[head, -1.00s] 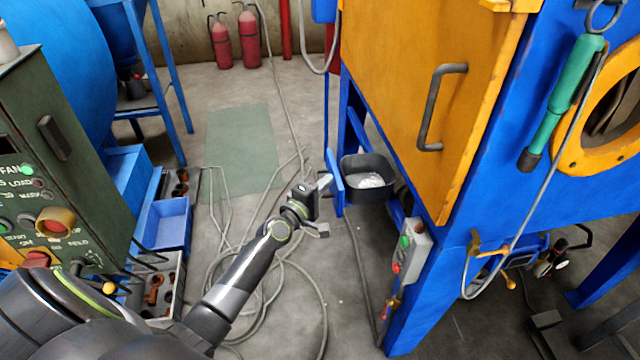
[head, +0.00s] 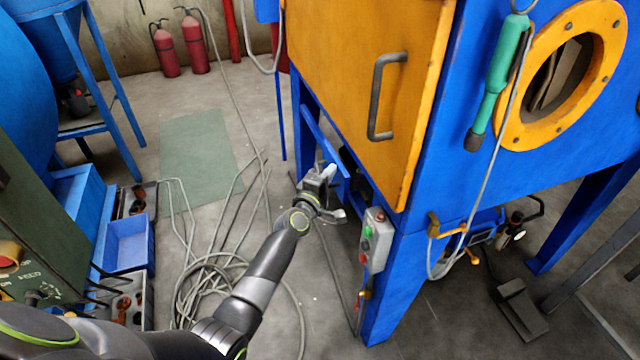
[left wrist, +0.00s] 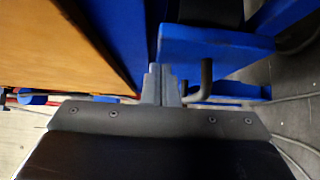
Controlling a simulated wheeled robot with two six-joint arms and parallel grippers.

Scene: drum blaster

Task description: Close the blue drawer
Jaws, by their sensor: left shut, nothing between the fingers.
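The blue drawer (head: 340,166) is low on the side of the blue and orange cabinet, below the orange door. Its blue front now lies close to the cabinet frame, with a dark patch of its bin behind it. My left gripper (head: 329,172) is shut and empty, right at the drawer front in the head view. In the left wrist view the shut fingers (left wrist: 161,84) point at the blue drawer front (left wrist: 215,45), left of its dark handle (left wrist: 206,78). I cannot tell whether they touch it. My right gripper is out of view.
A grey control box (head: 375,238) hangs on the cabinet's front leg, just right of my left gripper. Loose grey cables (head: 215,285) coil on the floor. Blue bins (head: 128,245) stand at left. The floor around the green mat (head: 195,150) is open.

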